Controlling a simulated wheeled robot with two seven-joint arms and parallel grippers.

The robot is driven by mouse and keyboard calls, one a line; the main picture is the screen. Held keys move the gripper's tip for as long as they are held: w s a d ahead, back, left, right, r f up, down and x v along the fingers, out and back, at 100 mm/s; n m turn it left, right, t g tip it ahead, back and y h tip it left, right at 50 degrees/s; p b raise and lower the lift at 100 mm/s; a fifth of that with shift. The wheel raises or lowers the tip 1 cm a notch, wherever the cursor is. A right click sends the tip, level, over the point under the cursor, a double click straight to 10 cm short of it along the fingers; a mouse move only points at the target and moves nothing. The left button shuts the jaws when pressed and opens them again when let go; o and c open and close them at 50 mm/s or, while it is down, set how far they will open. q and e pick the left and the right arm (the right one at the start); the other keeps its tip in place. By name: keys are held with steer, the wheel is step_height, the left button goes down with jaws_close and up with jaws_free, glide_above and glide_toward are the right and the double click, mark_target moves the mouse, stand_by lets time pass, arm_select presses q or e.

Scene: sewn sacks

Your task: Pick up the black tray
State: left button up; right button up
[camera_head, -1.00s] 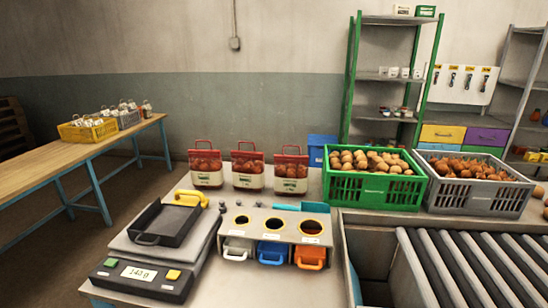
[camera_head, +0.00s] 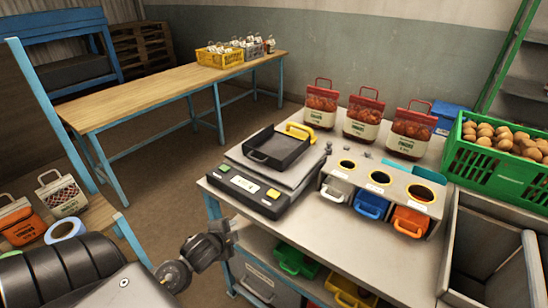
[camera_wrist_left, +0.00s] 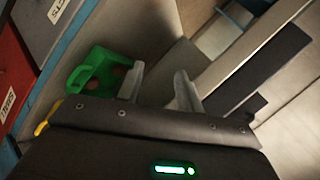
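The black tray (camera_head: 281,147) is a shallow, empty tray with a loop handle at its near left side. It lies on the scale (camera_head: 262,172) at the left end of the grey worktable. My left gripper (camera_head: 224,236) is low beside the table's left edge, apart from the tray. In the left wrist view, the fingers of my left gripper (camera_wrist_left: 159,78) stand apart with nothing between them. The tray cannot be made out in that view. My right gripper is not in view.
A yellow-handled item (camera_head: 299,132) lies at the tray's far right. Grey, blue and orange cups (camera_head: 372,204) stand right of the scale, with red-topped sacks (camera_head: 362,118) behind. Green (camera_head: 296,260) and yellow bins sit on the lower shelf. A wooden table (camera_head: 150,95) stands behind left.

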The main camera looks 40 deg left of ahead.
arm_select(q)
steer(key=shift+m+t, duration=0.8)
steer(key=shift+m, duration=0.1)
steer(key=r, duration=0.5)
steer(key=w+r, duration=0.1)
steer(key=r, duration=0.1)
steer(key=shift+d+r, duration=0.1)
steer(key=shift+r, duration=0.15)
steer(key=w+a+r+m+t, duration=0.1)
steer(key=w+r+m+t, duration=0.1)
steer(key=r, duration=0.3)
steer(key=w+a+r+m+t, duration=0.2)
steer(key=r, duration=0.4)
steer(key=x, duration=0.1)
steer(key=p+x, duration=0.1)
steer(key=x, duration=0.3)
steer(key=shift+w+d+f, duration=0.25)
steer(key=shift+w+r+p, duration=0.1)
steer(key=shift+w+p, duration=0.05)
steer(key=shift+p, duration=0.2)
steer(key=p+x, duration=0.2)
steer(key=x, duration=0.3)
steer(key=shift+c, duration=0.5)
jaws_close()
